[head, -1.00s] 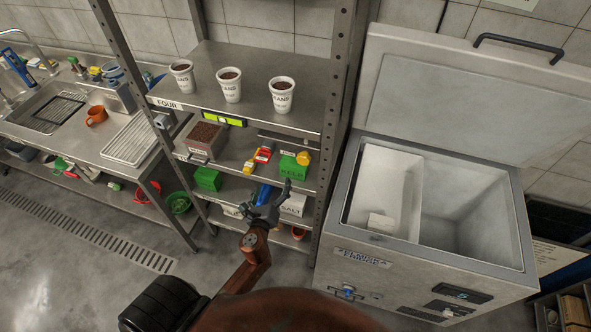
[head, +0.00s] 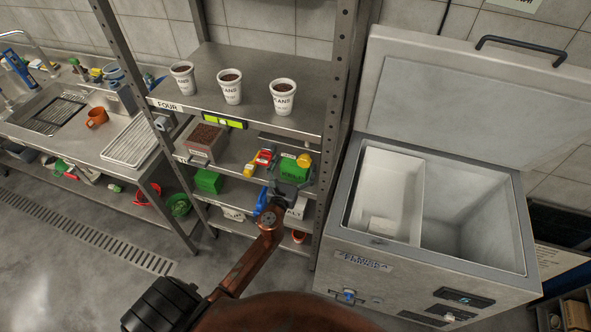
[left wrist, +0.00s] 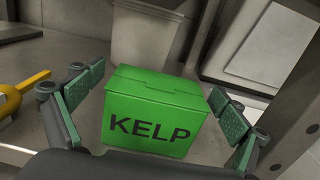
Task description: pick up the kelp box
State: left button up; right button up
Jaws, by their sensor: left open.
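The green kelp box (left wrist: 157,108), with KELP printed on its front, sits on the middle shelf of the metal rack. It also shows in the head view (head: 293,170), partly covered by my gripper. My left gripper (head: 291,184) is open at the front of the box. In the left wrist view its two green-padded fingers (left wrist: 160,98) stand on either side of the box, with a gap visible at each side. My right gripper is in neither current view.
A yellow-handled item (left wrist: 14,97) lies left of the box. The rack's upright (head: 325,150) stands close on the right. Three white cups, one here (head: 283,98), stand on the shelf above. An open chest freezer (head: 430,200) is at the right.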

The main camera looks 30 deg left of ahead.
pick_arm(q)
jog(key=shift+c, duration=0.4)
jog(key=c, duration=1.4)
